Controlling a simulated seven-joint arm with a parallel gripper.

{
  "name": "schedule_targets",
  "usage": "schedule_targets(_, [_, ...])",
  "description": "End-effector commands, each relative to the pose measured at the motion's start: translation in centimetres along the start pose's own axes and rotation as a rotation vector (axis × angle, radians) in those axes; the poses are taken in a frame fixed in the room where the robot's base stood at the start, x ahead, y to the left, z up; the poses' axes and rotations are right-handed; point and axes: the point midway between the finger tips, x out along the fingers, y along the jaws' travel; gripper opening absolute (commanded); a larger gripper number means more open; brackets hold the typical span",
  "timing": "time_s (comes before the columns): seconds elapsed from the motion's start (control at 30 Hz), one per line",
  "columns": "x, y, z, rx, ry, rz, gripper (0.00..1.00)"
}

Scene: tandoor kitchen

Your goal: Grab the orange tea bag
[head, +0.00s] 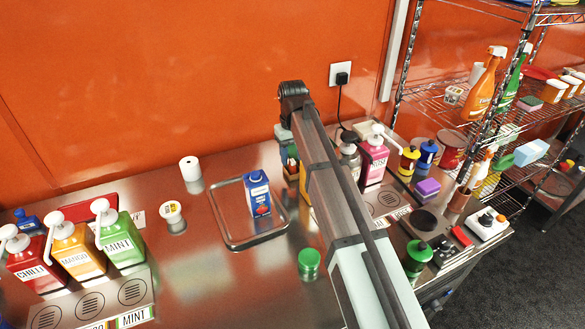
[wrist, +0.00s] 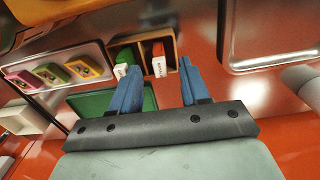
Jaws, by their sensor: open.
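In the wrist view, a wooden box (wrist: 173,38) with two compartments holds upright packets. An orange-red packet with a white label (wrist: 158,57), which looks like the orange tea bag, stands in the right compartment. A green and white packet (wrist: 122,64) stands in the left one. My gripper (wrist: 160,64) is open, its two blue fingers spread apart with the orange-red packet showing between their tips. Nothing is held. How far the tips are from the packet is hard to tell. In the head view, my arm hides most of the box and gripper.
In the head view, a metal tray (head: 236,244) bears a blue carton (head: 258,194). Pump bottles (head: 373,160) stand right of my arm.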

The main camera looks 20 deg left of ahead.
Motion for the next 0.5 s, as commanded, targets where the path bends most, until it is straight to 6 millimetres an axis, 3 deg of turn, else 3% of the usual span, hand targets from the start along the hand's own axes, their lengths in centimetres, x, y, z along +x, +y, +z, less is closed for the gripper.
schedule_targets(0.2, [2.4,0.0,0.1,0.0,0.0,0.0,0.46])
schedule_targets(0.43, [2.5,0.0,0.1,0.0,0.001,0.0,0.46])
schedule_targets(0.5, [2.5,0.0,0.1,0.0,0.0,0.0,0.39])
